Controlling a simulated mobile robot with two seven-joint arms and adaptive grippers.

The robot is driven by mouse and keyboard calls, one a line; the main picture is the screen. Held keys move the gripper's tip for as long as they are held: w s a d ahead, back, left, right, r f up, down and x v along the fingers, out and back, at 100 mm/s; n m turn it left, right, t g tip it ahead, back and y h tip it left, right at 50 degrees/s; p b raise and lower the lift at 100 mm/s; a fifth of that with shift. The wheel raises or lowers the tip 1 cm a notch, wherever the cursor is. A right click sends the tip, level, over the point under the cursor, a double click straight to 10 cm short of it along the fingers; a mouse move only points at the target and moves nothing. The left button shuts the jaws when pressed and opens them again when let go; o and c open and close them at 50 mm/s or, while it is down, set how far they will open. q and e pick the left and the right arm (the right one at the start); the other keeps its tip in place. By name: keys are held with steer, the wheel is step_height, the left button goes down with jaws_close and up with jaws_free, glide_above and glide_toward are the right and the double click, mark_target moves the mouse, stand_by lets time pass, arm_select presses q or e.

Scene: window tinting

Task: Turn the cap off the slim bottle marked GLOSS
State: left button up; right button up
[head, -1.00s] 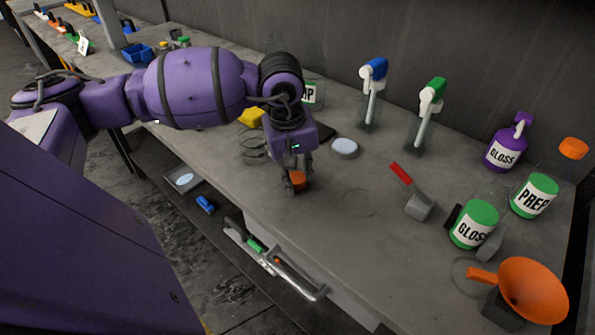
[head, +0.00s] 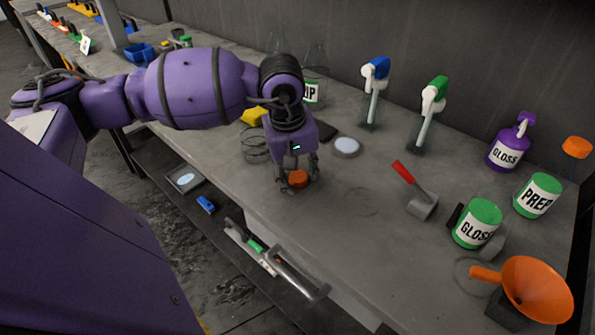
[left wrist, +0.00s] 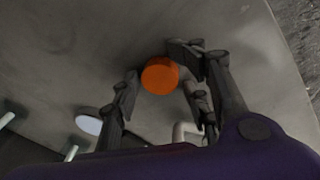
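An orange cap (head: 298,180) is between the spread fingers of my left gripper (head: 298,183), low near the bench's front edge. It also shows as an orange disc (left wrist: 160,76) in the left wrist view, with the fingers around it. Gaps show beside the cap in the head view, so the gripper is open. I cannot tell whether a slim bottle stands under the cap; no label shows there. A purple bottle marked GLOSS (head: 504,154) and a green-lidded jar marked GLOSS (head: 476,229) stand at the right. My right gripper is not in view.
A scraper with a red handle (head: 420,203), a PREP jar (head: 537,199) and an orange funnel (head: 536,291) are at the right. Two spray bottles with blue (head: 375,70) and green (head: 434,90) heads stand behind. The bench (head: 335,225) is bare right of the gripper.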

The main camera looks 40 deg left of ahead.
arm_select(q)
steer(key=shift+o, duration=0.2)
steer(key=shift+s+d+f, duration=0.1)
steer(key=shift+d+f, duration=0.05)
steer(key=shift+f, duration=0.4)
steer(key=shift+r, duration=0.15)
steer(key=shift+r, duration=0.15)
step_height(320, 180, up, 12)
steer(key=s, duration=0.1)
steer(key=shift+s, duration=0.3)
steer(key=o, duration=0.6)
steer(key=shift+c, duration=0.2)
